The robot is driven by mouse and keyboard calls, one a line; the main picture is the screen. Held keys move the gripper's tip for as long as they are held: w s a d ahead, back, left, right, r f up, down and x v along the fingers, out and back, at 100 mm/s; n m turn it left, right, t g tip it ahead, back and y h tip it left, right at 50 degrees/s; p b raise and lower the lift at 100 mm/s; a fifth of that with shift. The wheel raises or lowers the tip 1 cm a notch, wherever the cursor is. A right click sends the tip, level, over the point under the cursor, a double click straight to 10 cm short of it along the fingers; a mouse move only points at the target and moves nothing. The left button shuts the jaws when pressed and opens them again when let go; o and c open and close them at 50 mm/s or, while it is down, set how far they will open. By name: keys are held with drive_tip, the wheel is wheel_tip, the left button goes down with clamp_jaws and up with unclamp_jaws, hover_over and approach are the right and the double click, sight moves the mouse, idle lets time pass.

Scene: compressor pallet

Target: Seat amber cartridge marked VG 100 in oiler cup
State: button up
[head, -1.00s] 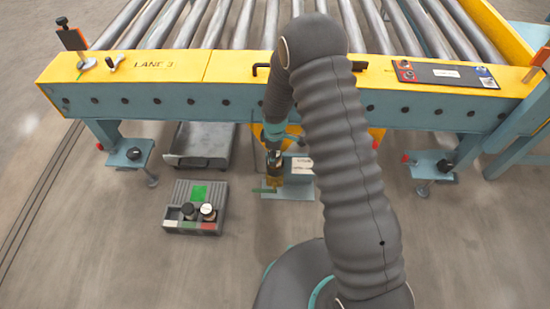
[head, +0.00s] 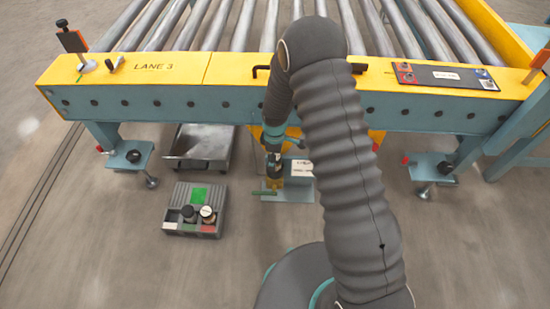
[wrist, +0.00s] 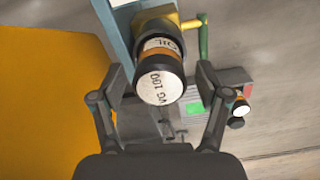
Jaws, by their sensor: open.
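The cartridge marked VG 100 (wrist: 160,88) has a dark body, an amber band and a white end disc. In the wrist view it stands end-on towards me. Its far end meets the brass-yellow oiler cup (wrist: 167,21), which also shows low in the head view (head: 276,183). How deep the cartridge sits in the cup is hidden. My gripper (wrist: 163,80) is open, one finger on each side of the cartridge, with visible gaps. In the head view my gripper (head: 273,158) is above the cup, below the conveyor's front beam.
A green lever (wrist: 204,35) juts from beside the cup. A grey caddy (head: 182,225) with two other cartridges and a green patch stands on the floor to the left. A grey tray (head: 203,147) lies behind it.

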drive_tip(key=s+d+r+m+t, duration=0.1)
drive_tip(key=s+d+r+m, duration=0.15)
drive_tip(key=r, duration=1.05)
drive_tip(key=s+d+r+m, duration=0.1)
drive_tip(key=d+r, duration=0.2)
drive_tip(key=r, duration=0.9)
drive_tip(key=s+d+r+m+t, duration=0.2)
drive_tip(key=s+d+r+m, duration=0.25)
drive_tip(key=s+r, duration=0.4)
drive_tip(key=s+d+r+m+t, duration=0.1)
drive_tip(key=s+d+r+m, duration=0.2)
drive_tip(key=s, duration=0.5)
drive_tip(key=s+d+r+m+t, duration=0.1)
drive_tip(key=s+d+r+m, duration=0.2)
drive_tip(key=s, duration=0.5)
wheel_tip(320, 180, up, 3)
drive_tip(key=shift+d+f+m+t, duration=0.15)
drive_tip(key=shift+d+m+t, duration=0.15)
drive_tip(key=shift+m, duration=0.4)
